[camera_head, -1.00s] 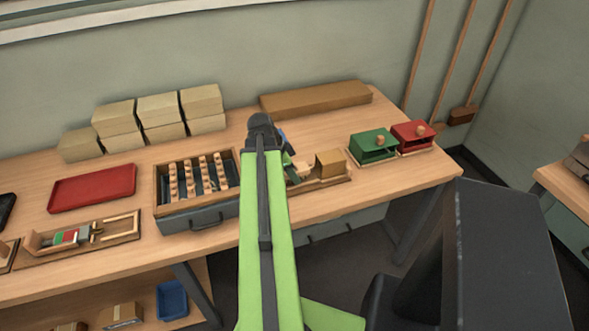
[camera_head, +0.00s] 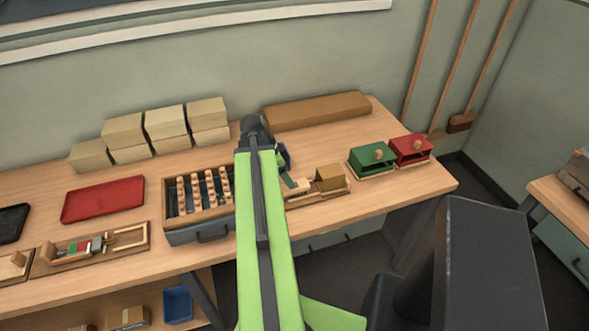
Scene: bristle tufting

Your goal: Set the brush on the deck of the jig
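The jig (camera_head: 336,190) appears to be the low wooden board right of the drawer unit, with a tan block (camera_head: 330,176) on its right part. A small pale wooden piece (camera_head: 301,186), perhaps the brush, is at the left part of the board, with a narrow green part beside it. I cannot tell whether it rests on the deck or is held. My gripper (camera_head: 284,158) is mostly hidden behind my green arm, just above and left of that piece. Its fingers are too small and covered to show whether they are open or shut.
A rack of wooden pegs (camera_head: 203,190) stands left of my arm. Green (camera_head: 372,161) and red (camera_head: 410,150) knobbed boxes stand right. A wooden tray (camera_head: 131,237) with coloured pieces and a red tray (camera_head: 103,199) lie left. Stacked blocks and a long box line the back.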

